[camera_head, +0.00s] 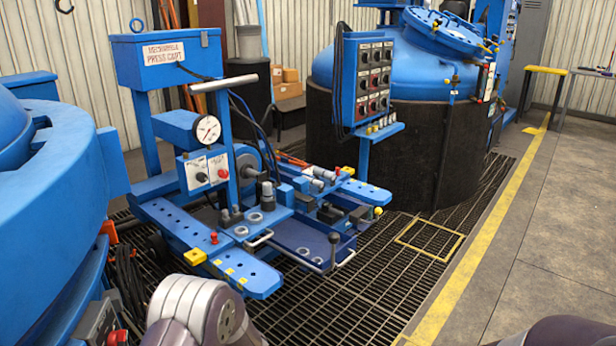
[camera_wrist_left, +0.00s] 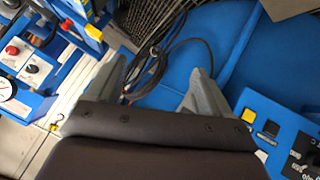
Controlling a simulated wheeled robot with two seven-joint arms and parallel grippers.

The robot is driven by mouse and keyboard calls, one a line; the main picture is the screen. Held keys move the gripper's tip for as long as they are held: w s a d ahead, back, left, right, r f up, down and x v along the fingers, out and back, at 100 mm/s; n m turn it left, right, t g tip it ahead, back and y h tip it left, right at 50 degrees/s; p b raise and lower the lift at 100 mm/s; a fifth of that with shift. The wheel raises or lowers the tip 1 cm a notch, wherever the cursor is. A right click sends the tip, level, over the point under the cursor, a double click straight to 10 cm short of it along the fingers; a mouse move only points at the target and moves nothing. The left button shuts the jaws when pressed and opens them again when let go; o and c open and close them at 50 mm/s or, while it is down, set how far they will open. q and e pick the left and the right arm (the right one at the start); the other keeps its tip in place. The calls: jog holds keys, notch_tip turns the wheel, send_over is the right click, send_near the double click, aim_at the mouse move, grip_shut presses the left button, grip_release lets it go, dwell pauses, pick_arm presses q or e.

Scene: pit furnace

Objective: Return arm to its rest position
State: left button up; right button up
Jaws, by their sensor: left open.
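In the left wrist view my left gripper (camera_wrist_left: 150,88) is open, with its two grey fingers spread and nothing between them. Behind the fingers are black cables and a blue surface. In the head view only a rounded grey-and-purple link of my left arm shows at the bottom, left of centre; the left gripper itself is outside that view. A dark rounded piece at the bottom right edge is probably part of my right arm. My right gripper is in neither view.
A blue press cart (camera_head: 175,210) with a gauge and levers stands ahead. A control panel (camera_head: 368,80) hangs beside a large blue-topped furnace (camera_head: 425,150). A large blue round vessel (camera_head: 50,200) is close at left. The concrete floor (camera_head: 560,240) at right is clear.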

pick_arm(q)
jog(key=s+d+r+m+g+h, duration=0.1)
jog(key=s+d+m+g+h, duration=0.1)
jog(key=s+d+m+h, duration=0.5)
jog(key=s+r+m+g, duration=0.3)
jog(key=s+r+m, duration=0.1)
jog(key=s, duration=0.6)
jog(key=s+r+m+g, duration=0.25)
jog(key=s+m, duration=0.25)
jog(key=s, duration=0.5)
notch_tip(320, 180, up, 26)
jog(key=a+t+p, duration=0.1)
jog(key=p, duration=2.2)
jog(key=shift+w+a, duration=0.25)
jog(key=shift+w, duration=0.1)
jog(key=shift+t, duration=0.25)
